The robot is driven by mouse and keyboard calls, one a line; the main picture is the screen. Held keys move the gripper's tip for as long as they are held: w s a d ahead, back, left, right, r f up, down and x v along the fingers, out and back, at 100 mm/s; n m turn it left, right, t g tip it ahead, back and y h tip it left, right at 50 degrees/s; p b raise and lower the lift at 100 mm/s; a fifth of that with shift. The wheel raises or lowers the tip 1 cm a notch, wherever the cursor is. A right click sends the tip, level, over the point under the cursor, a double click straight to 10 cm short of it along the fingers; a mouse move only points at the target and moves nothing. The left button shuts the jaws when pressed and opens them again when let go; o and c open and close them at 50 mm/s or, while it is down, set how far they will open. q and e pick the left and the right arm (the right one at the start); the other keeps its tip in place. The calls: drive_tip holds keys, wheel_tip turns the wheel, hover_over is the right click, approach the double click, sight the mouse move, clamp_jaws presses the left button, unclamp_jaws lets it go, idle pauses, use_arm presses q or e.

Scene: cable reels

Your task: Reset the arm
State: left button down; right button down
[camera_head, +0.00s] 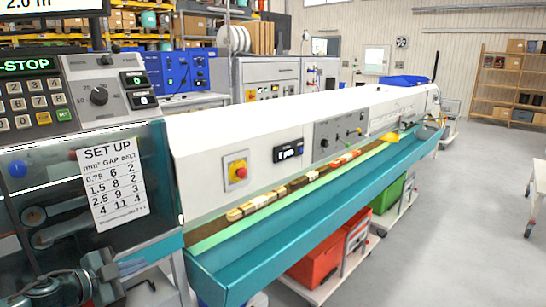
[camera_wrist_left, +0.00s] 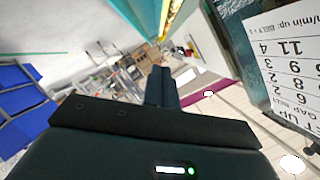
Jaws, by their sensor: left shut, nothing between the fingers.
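My left arm comes in at the bottom left of the head view, and its gripper (camera_head: 128,268) is in front of the machine's lower left end. In the left wrist view its two dark fingers (camera_wrist_left: 158,88) are together, with nothing seen between them. The gripper is apart from the set-up sheet (camera_head: 113,182), which is fixed on the clear cover above it. The sheet also shows at the right of the left wrist view (camera_wrist_left: 285,50). My right gripper is not in either view.
The long white machine (camera_head: 290,125) with its teal trough (camera_head: 270,262) runs back to the right. A red bin (camera_head: 318,260) and a green bin (camera_head: 388,200) are below it. A keypad panel (camera_head: 35,103) is at upper left. The grey floor (camera_head: 470,230) at right is mostly clear.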

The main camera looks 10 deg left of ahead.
use_arm(q)
drive_tip(key=s+d+f+n, duration=0.5)
drive_tip(key=s+d+f, duration=0.4)
drive_tip(key=d+f, duration=0.4)
drive_tip(key=s+d+f+n+g+y, duration=0.1)
drive_tip(key=s+d+f+n+g, duration=0.2)
drive_tip(key=s+d, duration=0.9)
drive_tip(key=d+f+n, duration=0.2)
drive_tip(key=d, duration=0.2)
drive_tip(key=shift+s+f, duration=0.15)
drive_tip(key=shift+f, duration=0.05)
